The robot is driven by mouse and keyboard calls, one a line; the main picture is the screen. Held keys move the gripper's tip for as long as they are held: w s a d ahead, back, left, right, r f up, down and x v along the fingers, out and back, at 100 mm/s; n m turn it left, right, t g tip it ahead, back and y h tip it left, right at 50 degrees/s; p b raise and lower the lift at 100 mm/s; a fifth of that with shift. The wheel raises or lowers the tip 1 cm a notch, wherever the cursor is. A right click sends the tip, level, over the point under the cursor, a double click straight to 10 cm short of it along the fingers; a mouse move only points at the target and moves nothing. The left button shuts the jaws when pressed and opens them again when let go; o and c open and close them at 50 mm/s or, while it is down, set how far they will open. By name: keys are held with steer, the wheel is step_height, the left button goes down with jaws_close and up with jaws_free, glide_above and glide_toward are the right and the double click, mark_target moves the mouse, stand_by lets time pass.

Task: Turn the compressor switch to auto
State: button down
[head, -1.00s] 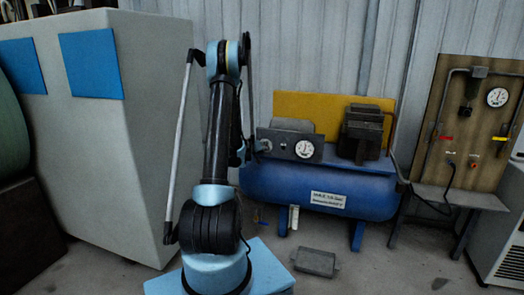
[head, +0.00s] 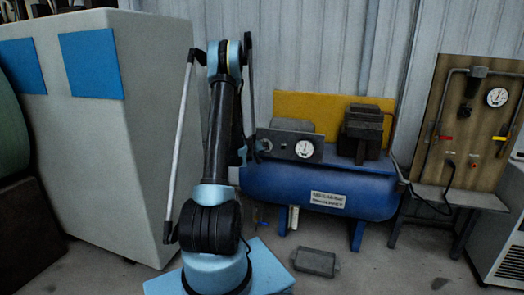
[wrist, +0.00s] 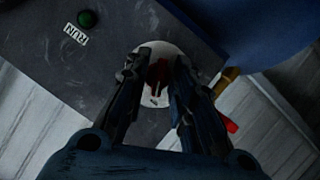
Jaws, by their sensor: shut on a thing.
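The compressor switch is a dark red knob (wrist: 158,76) on a round pale plate (wrist: 154,100) in the wrist view. The plate is set in the face of a dark grey control box (wrist: 55,48), which also shows on the compressor in the head view (head: 286,151). My gripper (wrist: 156,69) has one finger on each side of the knob and is shut on it. The fingers hide part of the plate, and I cannot read the knob's setting. In the head view my gripper (head: 262,147) is small and dark at the box's left end.
A green button (wrist: 87,18) with a RUN label (wrist: 75,34) is beside the plate. A gauge (head: 304,149) is on the box face. The blue tank (head: 270,187) is below. A large grey cabinet (head: 120,160) stands left; a grey block (head: 316,262) lies on the floor.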

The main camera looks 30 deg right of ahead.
steer(key=m+t+y, duration=0.1)
steer(key=m+t, duration=0.1)
steer(key=m, duration=0.1)
steer(key=m+t+y, duration=0.2)
steer(key=m, duration=0.2)
steer(key=shift+s+d, duration=0.1)
steer(key=shift+d, duration=0.05)
stand_by(0.5)
steer(key=shift+m, duration=0.3)
steer(key=c, duration=1.7)
jaws_free()
steer(key=v, duration=1.2)
steer(key=shift+s+d, duration=0.1)
steer(key=shift+d, duration=0.05)
